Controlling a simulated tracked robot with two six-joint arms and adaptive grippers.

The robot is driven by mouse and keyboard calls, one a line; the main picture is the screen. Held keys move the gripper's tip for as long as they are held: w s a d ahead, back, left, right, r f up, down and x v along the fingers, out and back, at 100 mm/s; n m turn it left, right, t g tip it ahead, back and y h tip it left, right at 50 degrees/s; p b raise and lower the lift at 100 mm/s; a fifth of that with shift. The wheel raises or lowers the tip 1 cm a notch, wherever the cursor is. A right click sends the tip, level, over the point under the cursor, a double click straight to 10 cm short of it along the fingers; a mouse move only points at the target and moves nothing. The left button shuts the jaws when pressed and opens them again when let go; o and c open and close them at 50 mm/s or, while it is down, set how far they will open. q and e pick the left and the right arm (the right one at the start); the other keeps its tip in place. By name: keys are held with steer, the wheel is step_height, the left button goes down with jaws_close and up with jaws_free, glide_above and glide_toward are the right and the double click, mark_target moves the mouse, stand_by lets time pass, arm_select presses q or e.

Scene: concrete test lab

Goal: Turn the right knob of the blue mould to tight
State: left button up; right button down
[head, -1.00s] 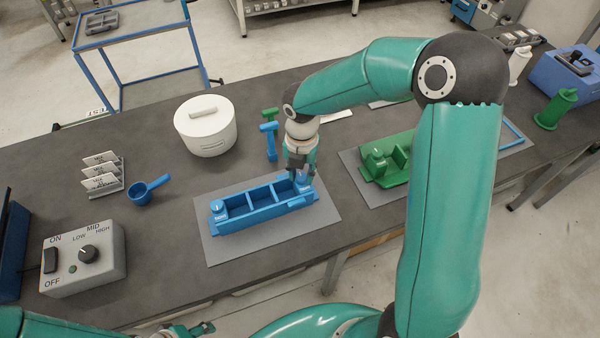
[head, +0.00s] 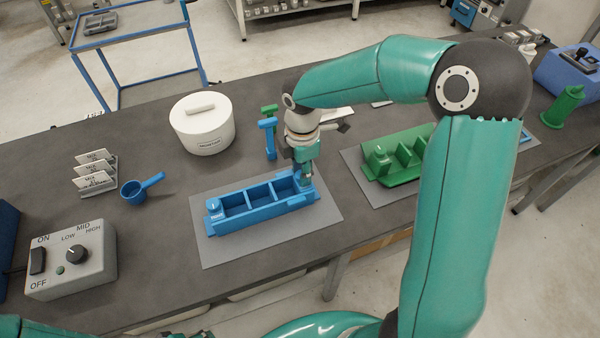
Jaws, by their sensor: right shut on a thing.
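The blue mould (head: 262,221) lies on a grey mat (head: 222,252) on the dark bench, with open compartments along its middle. Its left knob (head: 213,204) is blue with a white mark on top and a small label in front. My right gripper (head: 307,179) points down at the mould's right end and is shut on the right knob there. The gripper mostly hides that knob, so its pointer cannot be read. Only a dark sliver at the bottom edge seems to belong to my left gripper, and its fingers cannot be made out.
A green mould (head: 405,172) lies on another mat to the right. A blue scoop (head: 135,191) and a control box (head: 72,262) are at left.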

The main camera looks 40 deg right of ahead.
steer(key=m+b, duration=0.2)
steer(key=m, duration=0.4)
steer(key=shift+f, duration=0.1)
steer(key=m+b, duration=0.2)
steer(key=m, duration=0.4)
steer(key=shift+m, duration=0.4)
steer(key=m+b, duration=0.2)
steer(key=m, duration=0.4)
steer(key=m+b, duration=0.1)
steer(key=m, duration=0.5)
steer(key=shift+m, duration=0.4)
steer(key=c, duration=0.8)
jaws_free()
steer(key=shift+r, duration=0.2)
